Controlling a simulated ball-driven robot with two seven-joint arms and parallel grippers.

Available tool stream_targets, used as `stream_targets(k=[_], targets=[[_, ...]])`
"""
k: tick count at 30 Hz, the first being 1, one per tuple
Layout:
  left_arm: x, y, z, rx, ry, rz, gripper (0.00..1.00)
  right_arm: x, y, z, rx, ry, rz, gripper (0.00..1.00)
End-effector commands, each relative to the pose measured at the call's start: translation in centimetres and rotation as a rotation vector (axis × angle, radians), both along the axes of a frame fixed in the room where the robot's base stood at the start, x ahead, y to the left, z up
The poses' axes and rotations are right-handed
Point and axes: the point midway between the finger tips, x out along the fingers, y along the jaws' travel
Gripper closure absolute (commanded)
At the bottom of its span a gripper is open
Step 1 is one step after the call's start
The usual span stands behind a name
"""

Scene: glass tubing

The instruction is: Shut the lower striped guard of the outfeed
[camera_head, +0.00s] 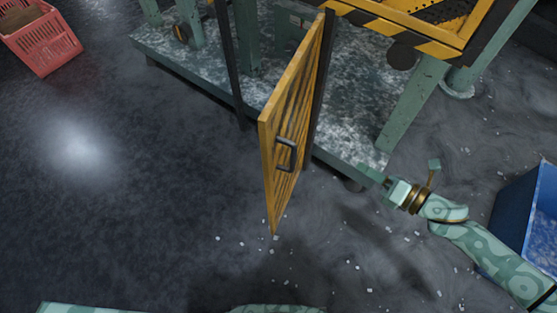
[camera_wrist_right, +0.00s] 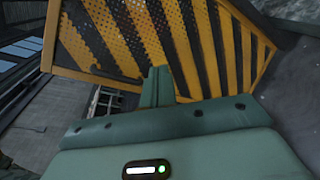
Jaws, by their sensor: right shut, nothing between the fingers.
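The lower guard (camera_head: 272,150) is a yellow door panel with dark streaks, standing swung out from the machine in the head view. Its upright far edge is beside a dark post, and its free edge points toward me. A dark bar handle (camera_head: 286,155) is on its right-hand face. My right gripper (camera_head: 368,175) is shut and empty, to the right of the guard and apart from it. In the right wrist view its fingers (camera_wrist_right: 157,85) are together in front of a yellow-and-black striped, perforated panel (camera_wrist_right: 200,45); I cannot tell which guard that is. My left gripper is out of view.
The machine's green base plate (camera_head: 185,65) and legs stand behind the guard. A striped yellow-and-black frame (camera_head: 440,48) overhangs at upper right. A blue bin (camera_head: 535,220) is at right, a red crate (camera_head: 45,45) at upper left. Small pale bits lie scattered on the floor; the left floor is clear.

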Motion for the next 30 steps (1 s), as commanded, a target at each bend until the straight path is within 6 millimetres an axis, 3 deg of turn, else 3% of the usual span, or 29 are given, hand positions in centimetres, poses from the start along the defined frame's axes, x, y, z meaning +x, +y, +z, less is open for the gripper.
stream_targets(k=[1, 4, 9, 17, 30], targets=[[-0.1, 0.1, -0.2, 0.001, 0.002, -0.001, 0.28, -1.5, 2.5, 2.3, -0.07, -0.177, 0.142, 1.0], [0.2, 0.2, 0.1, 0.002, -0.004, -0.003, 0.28, -4.5, 6.0, 6.1, -0.168, -0.503, 0.33, 1.0], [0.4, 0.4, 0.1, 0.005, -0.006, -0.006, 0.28, -6.0, 7.0, 7.4, -0.275, -0.792, 0.419, 1.0], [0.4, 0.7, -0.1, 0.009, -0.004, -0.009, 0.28, -5.2, 8.8, 7.4, -0.307, -0.852, 0.42, 1.0], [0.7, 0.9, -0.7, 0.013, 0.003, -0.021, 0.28, -1.9, 17.1, 7.3, -0.307, -0.847, 0.419, 1.0]])
